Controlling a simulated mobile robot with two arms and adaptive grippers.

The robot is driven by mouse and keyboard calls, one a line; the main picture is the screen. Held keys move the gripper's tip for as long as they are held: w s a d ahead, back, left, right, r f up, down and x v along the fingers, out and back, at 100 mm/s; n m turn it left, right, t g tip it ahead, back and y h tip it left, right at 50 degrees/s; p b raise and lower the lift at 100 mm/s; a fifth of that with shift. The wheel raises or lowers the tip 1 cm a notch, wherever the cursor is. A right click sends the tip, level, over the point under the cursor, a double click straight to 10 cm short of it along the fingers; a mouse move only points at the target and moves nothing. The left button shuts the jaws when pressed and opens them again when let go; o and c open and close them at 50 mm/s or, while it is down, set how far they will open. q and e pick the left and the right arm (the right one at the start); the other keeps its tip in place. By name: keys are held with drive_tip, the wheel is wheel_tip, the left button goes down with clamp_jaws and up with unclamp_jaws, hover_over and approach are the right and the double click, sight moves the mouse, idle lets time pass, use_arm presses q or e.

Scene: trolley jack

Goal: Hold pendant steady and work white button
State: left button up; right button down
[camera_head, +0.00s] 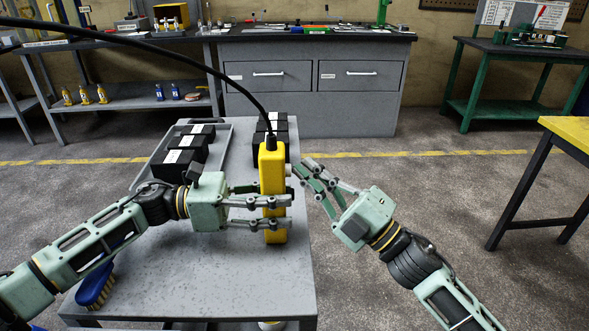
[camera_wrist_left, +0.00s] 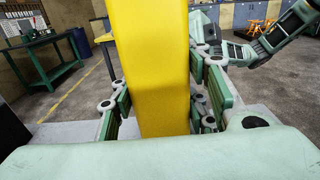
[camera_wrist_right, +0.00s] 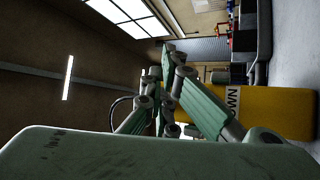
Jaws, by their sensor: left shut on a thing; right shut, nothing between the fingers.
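The yellow pendant (camera_head: 272,185) hangs upright on a black cable over the grey table. My left gripper (camera_head: 272,212) is shut around its middle; the yellow body also fills the space between the fingers in the left wrist view (camera_wrist_left: 158,75). My right gripper (camera_head: 298,170) is shut and empty, its fingertips close to the pendant's right side, near a small pale spot at that edge. I cannot tell whether they touch. In the right wrist view the pendant (camera_wrist_right: 285,112) shows part of a white label with dark letters. The white button is not clearly visible there.
The grey table (camera_head: 215,280) holds a tray (camera_head: 213,152) with black boxes (camera_head: 180,155), more black boxes behind the pendant, and a blue brush (camera_head: 97,285) at the front left. The floor to the right is open up to a yellow-topped table (camera_head: 570,128).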

use_arm(q)
drive_tip(key=shift+f, duration=0.45)
idle(0.3)
use_arm(e)
drive_tip(key=shift+d, duration=3.45)
use_arm(q)
drive_tip(key=o, duration=1.6)
drive_tip(key=shift+w+r, duration=0.1)
drive_tip(key=shift+c, duration=0.2)
drive_tip(key=shift+r, duration=0.15)
